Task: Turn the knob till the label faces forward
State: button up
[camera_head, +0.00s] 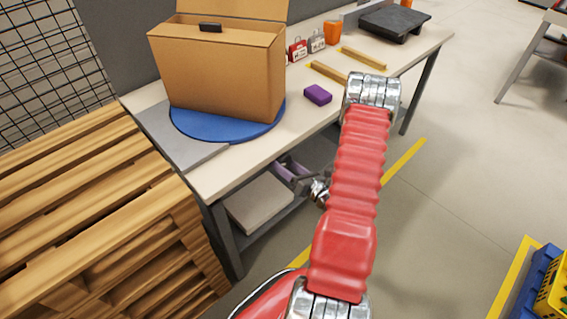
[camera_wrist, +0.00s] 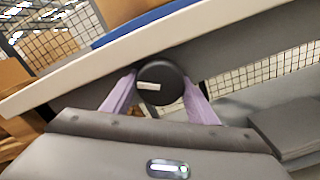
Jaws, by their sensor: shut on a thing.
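The knob (camera_wrist: 170,76) is a dark round disc below the bench edge in the wrist view, with a white pointer bar on its face pointing left. My gripper (camera_wrist: 160,88) has its two purple fingers on either side of the knob and is shut on it. In the head view my gripper (camera_head: 289,170) is just under the bench's front edge, and the knob is hidden there. A cardboard box (camera_head: 225,77) with a raised flap stands on a blue turntable (camera_head: 187,128). A dark patch shows near its top edge; no clear label shows on its visible sides.
A wooden pallet stack (camera_head: 90,210) is at left. A lower shelf holds a grey slab (camera_head: 258,202).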

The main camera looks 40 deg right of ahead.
jog(key=shift+d+m, duration=0.1)
jog(key=shift+m, duration=0.5)
jog(key=o, duration=1)
jog(key=shift+c, duration=0.2)
jog(key=shift+s, duration=0.15)
